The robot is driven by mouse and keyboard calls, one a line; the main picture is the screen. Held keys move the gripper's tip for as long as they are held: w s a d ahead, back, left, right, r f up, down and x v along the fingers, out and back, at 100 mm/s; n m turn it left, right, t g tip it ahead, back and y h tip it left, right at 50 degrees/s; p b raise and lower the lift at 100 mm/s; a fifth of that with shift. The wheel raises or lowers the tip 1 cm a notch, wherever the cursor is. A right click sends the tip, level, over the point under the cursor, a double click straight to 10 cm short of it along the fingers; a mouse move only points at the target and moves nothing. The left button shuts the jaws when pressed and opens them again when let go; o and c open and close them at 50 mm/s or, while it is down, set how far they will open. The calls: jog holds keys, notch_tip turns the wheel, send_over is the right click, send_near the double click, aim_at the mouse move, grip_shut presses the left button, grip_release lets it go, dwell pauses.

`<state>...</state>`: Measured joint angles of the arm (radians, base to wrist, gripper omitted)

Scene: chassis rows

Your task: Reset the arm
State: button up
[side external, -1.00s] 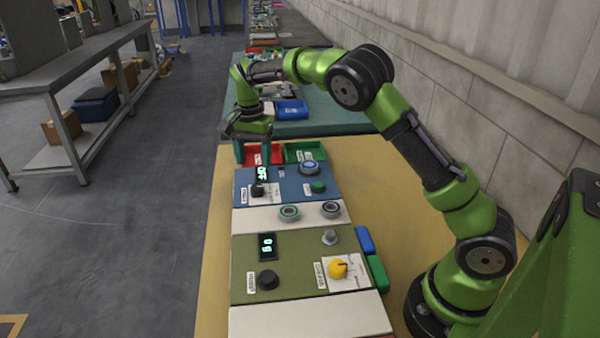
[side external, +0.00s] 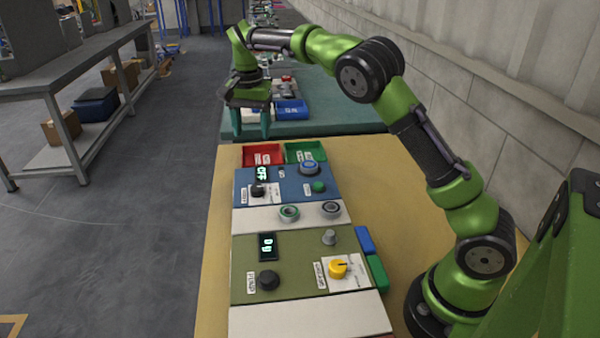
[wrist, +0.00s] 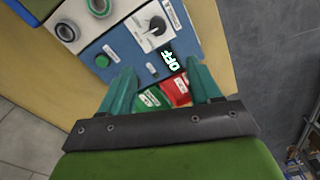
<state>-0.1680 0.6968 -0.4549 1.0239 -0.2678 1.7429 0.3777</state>
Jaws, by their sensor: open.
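My gripper (side external: 251,122) is open and empty, with teal fingers apart. In the side external view it hangs above the far end of the workbench, over the area behind the red tray (side external: 263,155). In the wrist view my gripper (wrist: 163,90) points toward the blue panel (wrist: 130,47), with nothing between its fingers. The blue panel (side external: 290,186) carries a display (side external: 261,173) reading OFF, a black knob (side external: 257,190) and a green button (side external: 318,187). My arm reaches over from the right side of the bench.
A green tray (side external: 305,151) sits beside the red one. A wall runs on the right.

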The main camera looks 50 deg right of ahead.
jog(key=s+a+r+n+t, duration=0.1)
jog(key=s+a+n+t, duration=0.1)
jog(key=s, duration=0.7)
jog(key=s+a+r+n+t+y, duration=0.1)
jog(key=s+a+n+t, duration=0.1)
jog(key=s, duration=0.8)
jog(key=s+a+r+n+t+y, duration=0.1)
jog(key=s+n, duration=0.4)
jog(key=s, duration=0.5)
jog(key=shift+a+r+t, duration=0.5)
jog(key=shift+a+t, duration=0.5)
jog(key=shift+a, duration=0.15)
